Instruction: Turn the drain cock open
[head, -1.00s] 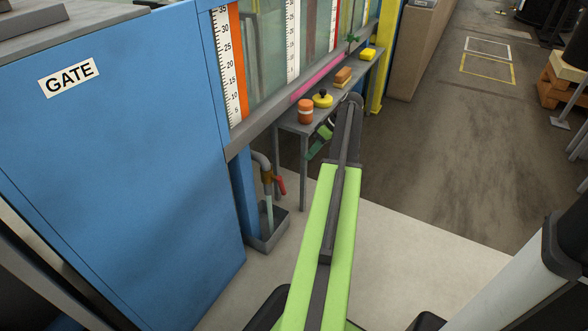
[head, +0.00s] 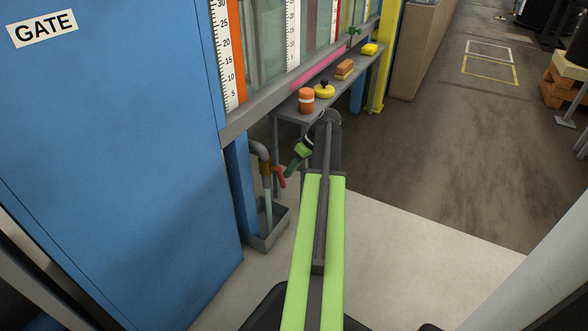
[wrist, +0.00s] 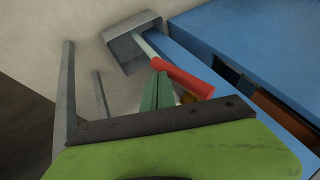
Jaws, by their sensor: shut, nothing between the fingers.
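The drain cock has a red lever handle (head: 279,177) and a brass body (head: 265,167) on a grey bent pipe (head: 259,150), low beside a blue post. The handle slants downward. My gripper (head: 291,165), with green fingers, is close to the handle from the right. In the wrist view the fingers (wrist: 158,78) are shut together and empty. They look beside the handle; I cannot tell whether they touch it.
A pale column (head: 268,210) runs from the pipe down to a grey tray (head: 266,243) on the floor. A grey bench (head: 289,114) carries an orange jar (head: 306,100) and a yellow knobbed item (head: 324,91). The blue GATE panel (head: 110,150) stands left.

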